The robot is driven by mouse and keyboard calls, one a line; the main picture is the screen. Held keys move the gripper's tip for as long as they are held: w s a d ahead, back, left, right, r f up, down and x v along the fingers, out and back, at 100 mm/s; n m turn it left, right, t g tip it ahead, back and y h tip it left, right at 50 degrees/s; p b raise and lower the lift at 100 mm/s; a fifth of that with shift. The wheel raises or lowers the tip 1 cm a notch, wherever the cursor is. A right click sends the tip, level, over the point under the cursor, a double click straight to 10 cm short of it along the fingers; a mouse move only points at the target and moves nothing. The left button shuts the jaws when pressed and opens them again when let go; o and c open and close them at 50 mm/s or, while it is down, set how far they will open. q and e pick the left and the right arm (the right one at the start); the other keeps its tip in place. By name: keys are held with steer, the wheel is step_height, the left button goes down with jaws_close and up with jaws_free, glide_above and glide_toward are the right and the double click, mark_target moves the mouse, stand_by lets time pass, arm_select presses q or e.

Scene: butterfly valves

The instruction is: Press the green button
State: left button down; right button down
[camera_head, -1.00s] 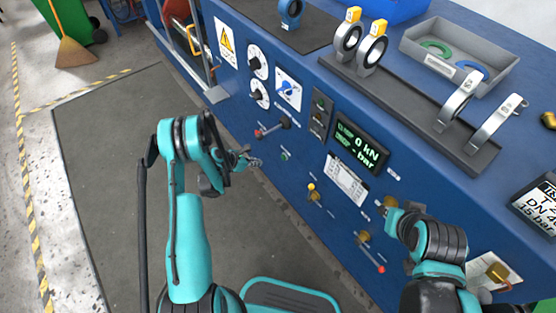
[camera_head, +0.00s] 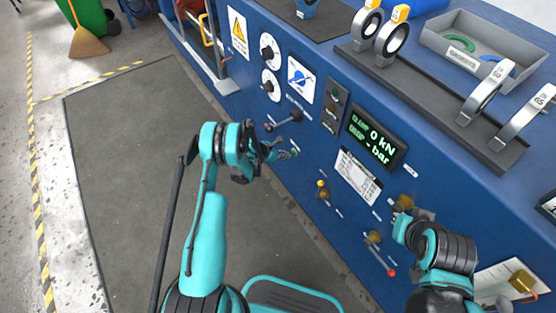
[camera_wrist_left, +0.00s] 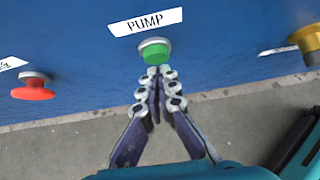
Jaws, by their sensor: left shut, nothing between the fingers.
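The green button (camera_wrist_left: 156,52) sits on the blue panel under a white PUMP label (camera_wrist_left: 146,21) in the left wrist view. It shows small in the head view (camera_head: 294,152). My left gripper (camera_wrist_left: 157,73) is shut and empty, its fingertips pointing at the button and lying just below it in the picture. Whether they touch it I cannot tell. In the head view the left gripper (camera_head: 279,153) is right beside the button. My right arm is at the lower right of the head view; its fingers cannot be made out.
A red button (camera_wrist_left: 33,86) is left of the green one, and a brass fitting (camera_wrist_left: 307,42) is to its right. A lever with a dark handle (camera_head: 288,119) is above the left gripper. The display (camera_head: 376,136) reads 0 kN. Open floor lies left of the panel.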

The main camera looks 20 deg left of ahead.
arm_select(q)
steer(key=shift+w+d, duration=0.25)
steer(key=shift+w, duration=0.05)
